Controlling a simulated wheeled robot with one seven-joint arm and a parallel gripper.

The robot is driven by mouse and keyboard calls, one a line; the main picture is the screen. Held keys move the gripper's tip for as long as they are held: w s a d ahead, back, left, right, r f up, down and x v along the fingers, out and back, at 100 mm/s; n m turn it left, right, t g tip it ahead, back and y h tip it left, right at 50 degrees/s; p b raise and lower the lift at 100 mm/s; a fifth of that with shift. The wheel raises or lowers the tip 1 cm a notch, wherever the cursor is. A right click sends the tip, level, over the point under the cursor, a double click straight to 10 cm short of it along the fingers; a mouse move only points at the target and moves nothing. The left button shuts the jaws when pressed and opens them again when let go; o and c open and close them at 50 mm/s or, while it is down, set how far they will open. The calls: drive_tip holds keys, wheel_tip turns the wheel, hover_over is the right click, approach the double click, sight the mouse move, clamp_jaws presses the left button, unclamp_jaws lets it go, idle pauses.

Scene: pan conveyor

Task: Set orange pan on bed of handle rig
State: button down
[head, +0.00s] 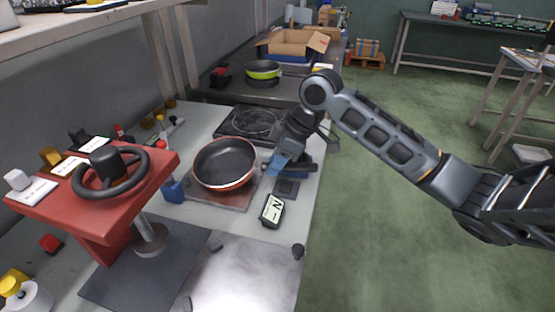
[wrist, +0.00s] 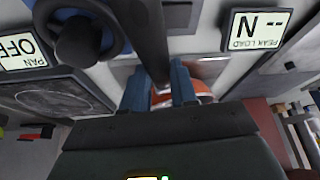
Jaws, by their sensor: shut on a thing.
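The orange pan (head: 224,163), dark inside with an orange-red outer wall, is upright over the brownish bed plate (head: 220,198) of the handle rig. Its handle points right, toward my gripper (head: 278,163). In the wrist view, the blue fingers of my gripper (wrist: 159,92) are closed on the dark handle (wrist: 150,35), and a strip of the orange pan wall (wrist: 203,90) shows beyond them. The pan hides most of the bed, and I cannot tell whether its base touches the plate.
A peak load display (head: 272,209) stands right of the bed. A blue block (head: 173,191) is left of the pan. A red stand with a black wheel (head: 110,172) rises at left. A dark hob (head: 249,121) lies behind; a green pan (head: 263,69) is farther back.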

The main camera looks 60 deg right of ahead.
drive_tip(key=shift+f+b, duration=0.4)
drive_tip(key=shift+f, duration=0.55)
drive_tip(key=shift+s+f+b, duration=0.1)
drive_tip(key=shift+f+b, duration=0.5)
drive_tip(key=shift+f, duration=0.15)
drive_tip(key=c, duration=0.8)
unclamp_jaws()
drive_tip(key=shift+r, duration=0.1)
drive_tip(key=v, duration=0.8)
drive_tip(key=shift+r, duration=0.1)
